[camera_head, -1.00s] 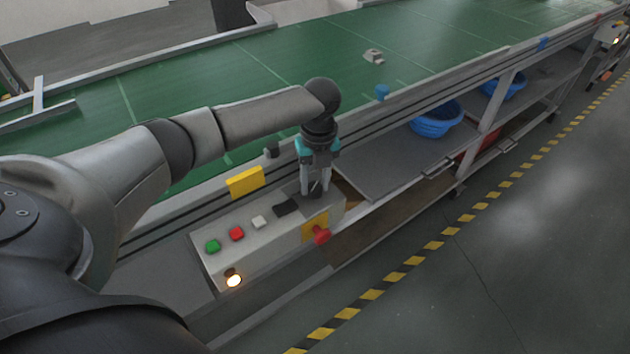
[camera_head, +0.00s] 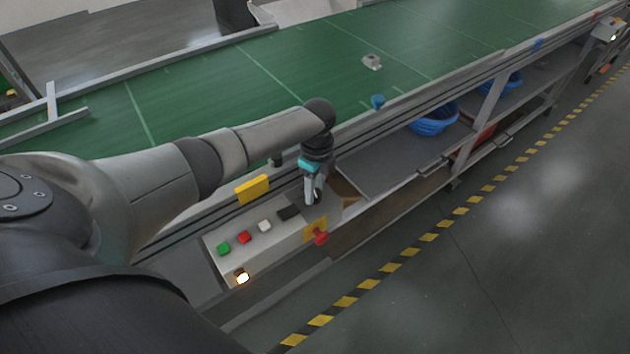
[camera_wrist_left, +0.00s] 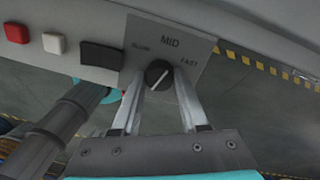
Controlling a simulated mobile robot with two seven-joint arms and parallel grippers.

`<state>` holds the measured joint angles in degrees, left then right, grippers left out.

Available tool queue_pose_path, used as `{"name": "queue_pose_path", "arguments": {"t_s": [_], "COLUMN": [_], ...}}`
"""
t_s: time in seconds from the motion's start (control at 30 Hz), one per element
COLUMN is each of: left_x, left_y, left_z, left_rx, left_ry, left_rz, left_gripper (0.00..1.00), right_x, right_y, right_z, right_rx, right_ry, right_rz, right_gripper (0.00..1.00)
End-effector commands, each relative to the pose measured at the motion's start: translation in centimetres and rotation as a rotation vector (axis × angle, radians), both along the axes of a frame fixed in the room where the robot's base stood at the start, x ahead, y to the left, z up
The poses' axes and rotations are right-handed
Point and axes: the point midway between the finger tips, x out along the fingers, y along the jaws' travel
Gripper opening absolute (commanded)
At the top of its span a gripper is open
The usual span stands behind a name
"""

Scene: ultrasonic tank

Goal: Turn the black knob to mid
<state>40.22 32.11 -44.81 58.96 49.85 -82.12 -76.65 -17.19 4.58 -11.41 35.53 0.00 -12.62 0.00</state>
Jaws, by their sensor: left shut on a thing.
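The black knob (camera_wrist_left: 158,75) sits on a grey plate marked SLOW, MID and FAST. In the left wrist view its white pointer line slants up and right, towards the side between MID and FAST. My left gripper (camera_wrist_left: 159,80) is shut on the knob, one finger on each side. In the head view my left gripper (camera_head: 314,198) reaches down onto the right end of the control box (camera_head: 258,258). There the fingers mostly hide the knob, and they appear nearly edge-on.
Green (camera_head: 223,248), red (camera_head: 243,237) and white (camera_head: 264,226) buttons and a black switch (camera_head: 289,213) line the box top. A red mushroom button (camera_head: 320,238) sticks out of its front. The green conveyor (camera_head: 200,90) runs behind, and open floor lies to the right.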

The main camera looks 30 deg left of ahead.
Motion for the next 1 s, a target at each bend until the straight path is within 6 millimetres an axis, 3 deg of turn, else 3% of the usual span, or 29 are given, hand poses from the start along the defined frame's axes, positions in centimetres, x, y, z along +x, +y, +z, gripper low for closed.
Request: {"name": "queue_pose_path", "arguments": {"t_s": [0.5, 1.0], "left_x": [0.0, 0.0], "left_y": [0.1, 0.2], "left_z": [0.2, 0.1], "left_rx": [0.001, 0.003], "left_ry": [0.000, -0.001], "left_rz": [0.300, 0.338], "left_gripper": [0.00, 0.00], "right_x": [0.0, 0.0], "right_y": [0.1, 0.1], "right_z": [2.2, 2.4], "right_rx": [0.001, 0.001], "right_ry": [0.000, 0.000], "right_rz": [0.000, 0.001], "right_gripper": [0.50, 0.50]}}
